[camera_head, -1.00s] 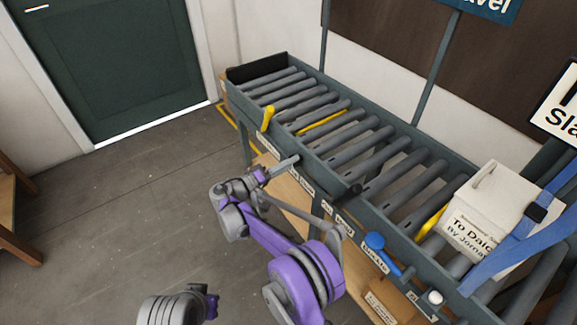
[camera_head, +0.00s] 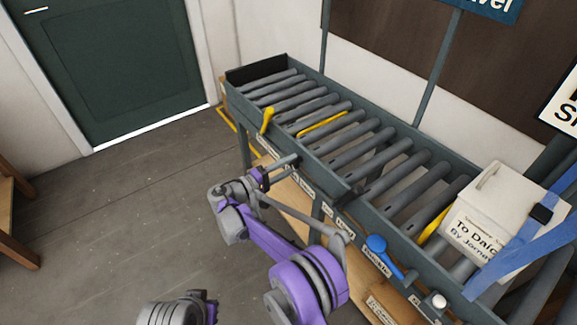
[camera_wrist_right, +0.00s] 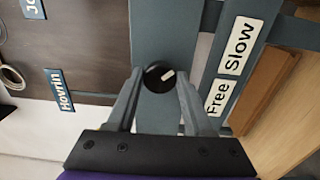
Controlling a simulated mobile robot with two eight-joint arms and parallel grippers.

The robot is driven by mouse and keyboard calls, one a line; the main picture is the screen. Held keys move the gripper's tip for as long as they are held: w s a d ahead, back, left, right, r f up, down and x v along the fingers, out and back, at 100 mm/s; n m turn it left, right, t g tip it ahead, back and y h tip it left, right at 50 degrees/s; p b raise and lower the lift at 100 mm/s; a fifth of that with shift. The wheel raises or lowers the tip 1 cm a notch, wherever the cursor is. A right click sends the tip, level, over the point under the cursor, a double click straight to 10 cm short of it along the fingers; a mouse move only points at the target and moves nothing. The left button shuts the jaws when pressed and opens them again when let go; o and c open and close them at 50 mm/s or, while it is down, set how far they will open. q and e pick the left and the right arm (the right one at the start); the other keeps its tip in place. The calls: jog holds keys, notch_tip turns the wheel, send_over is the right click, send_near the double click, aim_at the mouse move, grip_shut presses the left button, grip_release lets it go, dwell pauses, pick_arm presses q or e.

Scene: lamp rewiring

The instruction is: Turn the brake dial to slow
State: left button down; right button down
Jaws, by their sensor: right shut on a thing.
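The brake dial (camera_wrist_right: 157,77) is a small round black knob with a white mark, on the conveyor's grey-green side rail. In the right wrist view it sits between my right gripper's fingertips (camera_wrist_right: 159,80), which are shut on it. The white mark lies on the right of the knob, towards the labels. The "Slow" label (camera_wrist_right: 240,46) is above the "Free" label (camera_wrist_right: 216,97). In the head view my right gripper (camera_head: 291,162) reaches the rail's front, and its fingers hide the dial. My left gripper is not visible.
The roller conveyor (camera_head: 333,180) runs from the back left to the front right. A blue-handled lever (camera_head: 378,245) and a white knob (camera_head: 438,300) are farther right. A white box (camera_head: 497,207) with a blue strap sits on the rollers.

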jog(key=shift+c, duration=1.5)
grip_release()
jog(key=v, duration=1.1)
